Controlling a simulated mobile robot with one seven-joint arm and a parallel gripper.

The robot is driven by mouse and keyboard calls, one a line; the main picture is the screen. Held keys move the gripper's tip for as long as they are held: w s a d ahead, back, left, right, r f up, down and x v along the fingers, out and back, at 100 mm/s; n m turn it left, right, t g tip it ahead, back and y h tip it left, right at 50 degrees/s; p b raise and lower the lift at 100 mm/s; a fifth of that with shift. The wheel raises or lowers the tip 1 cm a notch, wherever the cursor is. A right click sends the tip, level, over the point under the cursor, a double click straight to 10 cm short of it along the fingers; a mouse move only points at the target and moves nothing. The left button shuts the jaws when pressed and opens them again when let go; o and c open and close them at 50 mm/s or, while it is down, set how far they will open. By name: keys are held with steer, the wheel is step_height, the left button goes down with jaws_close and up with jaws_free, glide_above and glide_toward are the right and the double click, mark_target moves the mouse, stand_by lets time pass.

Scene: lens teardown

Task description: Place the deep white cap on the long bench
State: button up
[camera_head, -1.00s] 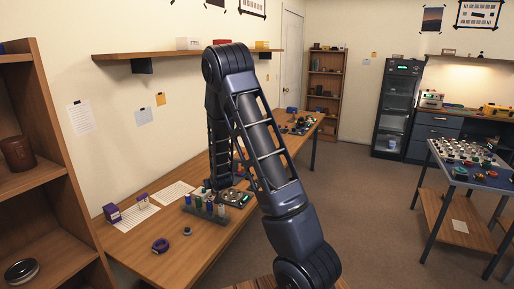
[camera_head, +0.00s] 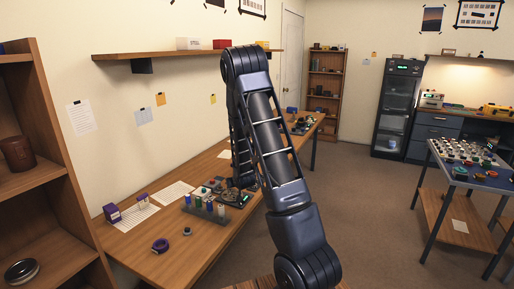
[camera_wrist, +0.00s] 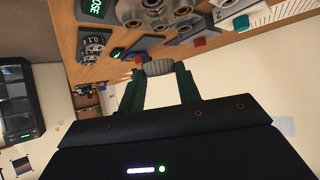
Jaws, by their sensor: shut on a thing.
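In the wrist view my gripper (camera_wrist: 158,72) has its two dark green fingers closed on a small pale grey, ribbed round piece (camera_wrist: 158,66). It looks like the deep white cap, seen from the side, but its depth cannot be judged. The long bench (camera_head: 165,264) is the wooden one along the left wall in the head view; its top also shows in the wrist view (camera_wrist: 68,42). My gripper is over the bench's middle stretch, largely hidden by my arm in the head view. Whether the held piece touches the bench cannot be told.
Devices crowd the area near my gripper. The bench's front end is mostly clear. A blue-topped table (camera_head: 462,175) stands right.

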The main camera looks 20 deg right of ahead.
steer(key=a+r, duration=0.3)
steer(key=a, duration=0.8)
steer(key=w+a+r+n+y, duration=0.1)
steer(key=a+r, duration=0.1)
steer(key=a, duration=1)
steer(key=a+r, duration=0.3)
steer(key=a, duration=0.8)
steer(key=s+a+r, duration=0.1)
steer(key=s+a, duration=0.1)
steer(key=a, duration=0.4)
steer(key=s+a+r+n+y, duration=0.1)
steer(key=s+a, duration=0.2)
steer(key=a, duration=0.4)
steer(key=shift+s+r, duration=0.15)
steer(key=shift+r, duration=0.2)
steer(key=shift+f, duration=0.1)
step_height(320, 180, down, 20)
steer(key=shift+r, duration=0.1)
steer(key=o, duration=0.9)
